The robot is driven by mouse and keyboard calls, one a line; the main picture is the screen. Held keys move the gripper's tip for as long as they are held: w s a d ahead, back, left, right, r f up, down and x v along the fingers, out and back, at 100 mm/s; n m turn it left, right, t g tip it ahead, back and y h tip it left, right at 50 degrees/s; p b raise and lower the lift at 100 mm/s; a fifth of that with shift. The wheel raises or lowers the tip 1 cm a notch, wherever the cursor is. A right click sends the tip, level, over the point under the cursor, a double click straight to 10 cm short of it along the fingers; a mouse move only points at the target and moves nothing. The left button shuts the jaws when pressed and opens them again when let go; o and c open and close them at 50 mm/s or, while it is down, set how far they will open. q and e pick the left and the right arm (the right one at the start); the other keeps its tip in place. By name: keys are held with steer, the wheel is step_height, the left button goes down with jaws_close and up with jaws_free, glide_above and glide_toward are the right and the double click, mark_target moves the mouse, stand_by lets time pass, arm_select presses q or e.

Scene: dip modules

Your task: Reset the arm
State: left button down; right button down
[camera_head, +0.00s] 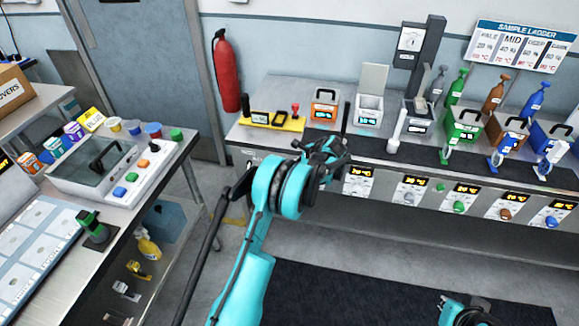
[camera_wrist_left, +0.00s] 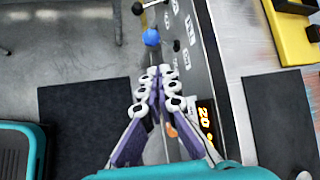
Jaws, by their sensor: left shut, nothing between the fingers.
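My left arm (camera_head: 262,225) is teal and reaches up from the bottom middle of the head view. My left gripper (camera_head: 335,152) is dark and hangs in front of the back bench's front edge. In the left wrist view its purple fingers with white-and-black pads (camera_wrist_left: 158,75) meet along the middle, shut with nothing between them.
The back bench (camera_head: 262,136) carries coloured baths, bottles and a yellow tray (camera_head: 272,121); dials and displays line its front. A left table (camera_head: 172,160) holds a glass-lidded tank (camera_head: 93,165) and jars. A red extinguisher (camera_head: 226,72) hangs on the wall. Dark floor mat (camera_head: 350,295) is clear.

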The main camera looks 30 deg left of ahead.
stand_by(0.5)
arm_select(q)
steer(key=s+d+r+n+t+h, duration=0.1)
steer(key=s+d+r+n+h, duration=0.15)
steer(key=s+d+r, duration=0.4)
steer(key=s+d+r+n+t+h, duration=0.1)
steer(key=s+d+r+n+h, duration=0.2)
steer(key=s+r, duration=0.65)
steer(key=s+d+n+t+h, duration=0.1)
steer(key=s+d+n, duration=0.3)
steer(key=s, duration=0.6)
steer(key=s+d+n+t+h, duration=0.2)
steer(key=s+d+n, duration=0.2)
steer(key=s, duration=0.7)
steer(key=shift+d, duration=1.15)
